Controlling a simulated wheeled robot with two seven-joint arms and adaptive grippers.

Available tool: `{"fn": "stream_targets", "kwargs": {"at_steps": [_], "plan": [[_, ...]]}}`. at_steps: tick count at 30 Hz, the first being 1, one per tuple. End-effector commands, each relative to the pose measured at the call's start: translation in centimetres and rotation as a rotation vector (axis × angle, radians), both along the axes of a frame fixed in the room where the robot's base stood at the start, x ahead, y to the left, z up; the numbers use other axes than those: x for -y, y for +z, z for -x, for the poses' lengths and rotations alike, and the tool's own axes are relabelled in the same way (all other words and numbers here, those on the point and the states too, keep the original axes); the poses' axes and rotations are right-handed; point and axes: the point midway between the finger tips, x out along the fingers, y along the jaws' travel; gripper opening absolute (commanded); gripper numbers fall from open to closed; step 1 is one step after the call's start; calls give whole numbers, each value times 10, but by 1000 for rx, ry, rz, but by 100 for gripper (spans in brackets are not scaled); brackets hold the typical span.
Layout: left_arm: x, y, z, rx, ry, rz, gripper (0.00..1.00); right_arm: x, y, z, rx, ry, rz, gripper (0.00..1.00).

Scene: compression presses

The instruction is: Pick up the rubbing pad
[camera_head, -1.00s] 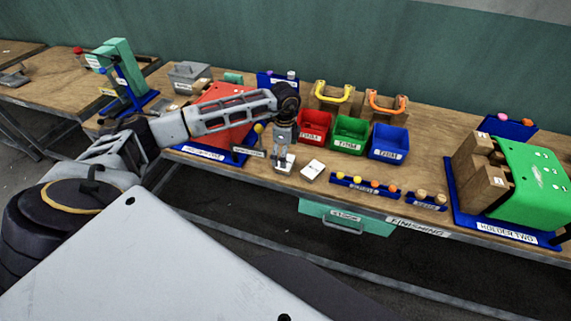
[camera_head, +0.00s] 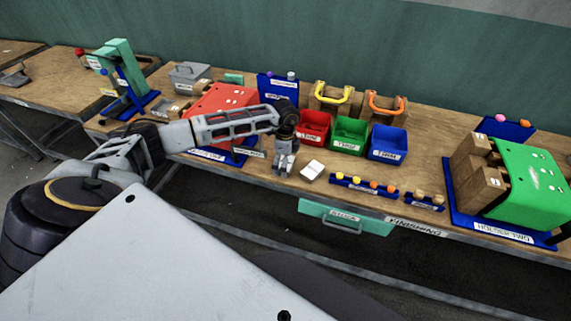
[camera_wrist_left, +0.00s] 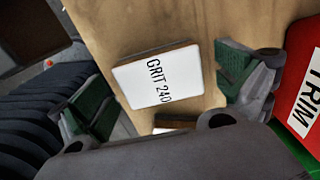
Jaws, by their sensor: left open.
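My left gripper (camera_wrist_left: 168,90) is open, with one green-padded finger on either side of the pad. In the head view my left gripper (camera_head: 284,166) points down over the bench and hides most of this pad. I cannot tell whether the fingers touch it. A second small white-topped block (camera_head: 312,170) lies just to the right. My right gripper is not in view.
Red (camera_head: 314,126), green (camera_head: 349,134) and blue (camera_head: 387,144) bins stand behind and to the right. A blue rack of small knobs (camera_head: 364,186) sits at the front edge. A red form (camera_head: 222,103) on a blue base is on the left.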

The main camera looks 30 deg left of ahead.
Motion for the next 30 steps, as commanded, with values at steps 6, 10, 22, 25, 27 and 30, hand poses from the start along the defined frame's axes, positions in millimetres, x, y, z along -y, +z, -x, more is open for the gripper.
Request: {"fn": "stream_targets", "kwargs": {"at_steps": [6,10,22,25,27,30], "plan": [[0,-4,0,2,0,0,100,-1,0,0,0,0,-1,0],[0,-4,0,1,0,0,100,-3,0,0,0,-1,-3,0],[0,-3,0,1,0,0,73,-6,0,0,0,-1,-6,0],[0,-3,0,1,0,0,60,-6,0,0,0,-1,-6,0],[0,-3,0,1,0,0,53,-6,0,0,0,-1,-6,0],[0,-3,0,2,0,0,53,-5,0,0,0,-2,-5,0]]}}
